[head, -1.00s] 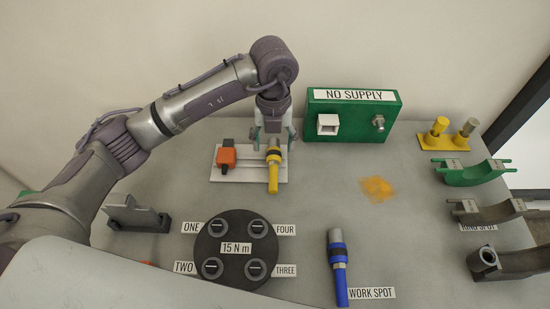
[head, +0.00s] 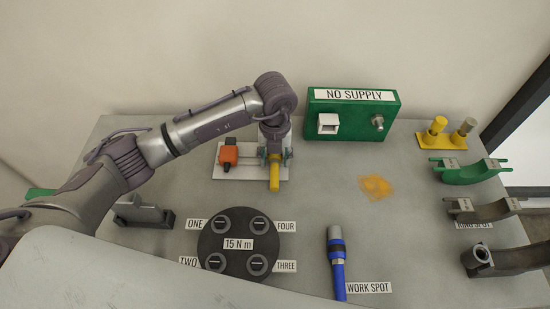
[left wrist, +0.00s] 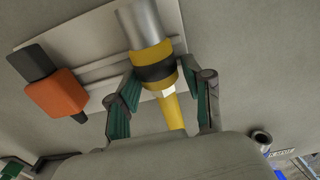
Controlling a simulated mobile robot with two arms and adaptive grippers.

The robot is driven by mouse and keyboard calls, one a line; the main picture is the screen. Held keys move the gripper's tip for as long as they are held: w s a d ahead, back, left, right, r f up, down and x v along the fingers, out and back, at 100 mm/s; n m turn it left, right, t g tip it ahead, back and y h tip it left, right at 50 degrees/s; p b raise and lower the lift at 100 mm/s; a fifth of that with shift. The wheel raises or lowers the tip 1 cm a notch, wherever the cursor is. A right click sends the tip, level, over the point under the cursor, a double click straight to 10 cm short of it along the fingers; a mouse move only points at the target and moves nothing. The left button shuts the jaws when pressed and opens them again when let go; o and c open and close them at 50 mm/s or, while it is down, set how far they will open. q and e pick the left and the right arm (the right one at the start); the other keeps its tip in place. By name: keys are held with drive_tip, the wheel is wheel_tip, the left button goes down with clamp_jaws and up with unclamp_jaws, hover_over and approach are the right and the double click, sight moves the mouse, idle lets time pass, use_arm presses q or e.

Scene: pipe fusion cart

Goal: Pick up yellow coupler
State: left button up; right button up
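The yellow coupler (head: 274,178) lies on the white plate at the back of the table, with its yellow end toward me. The left wrist view shows its silver end, yellow body and black band (left wrist: 154,68). My left gripper (head: 275,157) is directly over it, pointing down. In the left wrist view my left gripper's green-padded fingers (left wrist: 160,100) stand apart on either side of the coupler, with a gap visible. The arm hides the coupler's far part in the head view. My right gripper is not in view.
An orange block (head: 229,155) sits on the white plate (head: 240,174) left of the coupler. The green NO SUPPLY box (head: 350,115) stands to the right. A round dark 15 N m disc (head: 238,262) and a blue coupler (head: 337,265) are nearer me.

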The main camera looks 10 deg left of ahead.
use_arm(q)
clamp_jaws()
drive_tip(key=shift+r, duration=0.15)
